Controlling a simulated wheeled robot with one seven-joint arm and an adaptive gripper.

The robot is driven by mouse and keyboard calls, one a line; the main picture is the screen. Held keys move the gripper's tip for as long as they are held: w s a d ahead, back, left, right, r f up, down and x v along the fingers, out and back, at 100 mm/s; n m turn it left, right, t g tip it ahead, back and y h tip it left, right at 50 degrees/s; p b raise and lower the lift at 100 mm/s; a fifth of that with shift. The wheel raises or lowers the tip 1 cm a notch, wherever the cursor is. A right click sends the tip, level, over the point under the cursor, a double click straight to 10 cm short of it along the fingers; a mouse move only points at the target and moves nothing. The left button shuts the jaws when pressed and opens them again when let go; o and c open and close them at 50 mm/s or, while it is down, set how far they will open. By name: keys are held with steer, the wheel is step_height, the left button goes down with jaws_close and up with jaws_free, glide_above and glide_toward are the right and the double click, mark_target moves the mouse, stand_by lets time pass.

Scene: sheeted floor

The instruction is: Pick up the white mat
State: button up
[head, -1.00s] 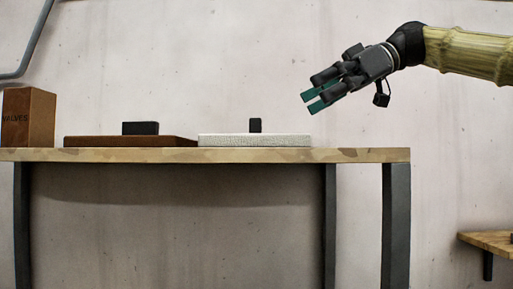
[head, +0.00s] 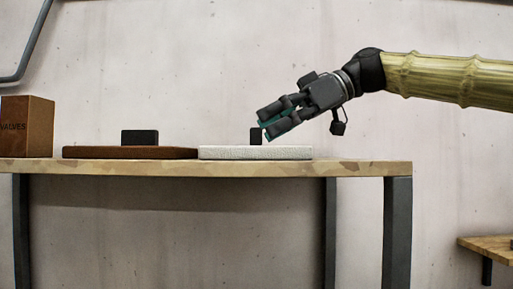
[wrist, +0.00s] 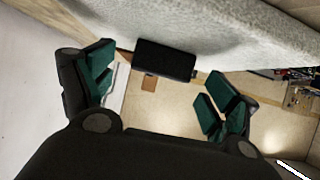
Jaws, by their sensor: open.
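The white mat (head: 255,153) is a thick, pale, textured slab lying flat on the wooden table (head: 370,168), near its right end. It also fills the top of the wrist view (wrist: 225,25). A small black block (head: 256,136) shows just above the mat's top; the wrist view shows the dark block (wrist: 165,60) against the mat, between the fingers in the picture. My gripper (head: 267,129) is open and tilted down to the left, above the mat and close to the block. Its green-padded fingers (wrist: 160,88) are apart with no visible grip on anything.
A brown slab (head: 130,153) lies left of the mat, with a black block (head: 140,137) showing above it. A brown box marked VALVES (head: 27,127) stands at the table's left. The table's right end is bare. A lower wooden surface (head: 488,246) is at far right.

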steer(key=shift+s+a+f, duration=0.1)
steer(key=shift+a+f, duration=0.1)
steer(key=shift+a, duration=0.1)
steer(key=c, duration=1.2)
steer(key=shift+r, duration=0.1)
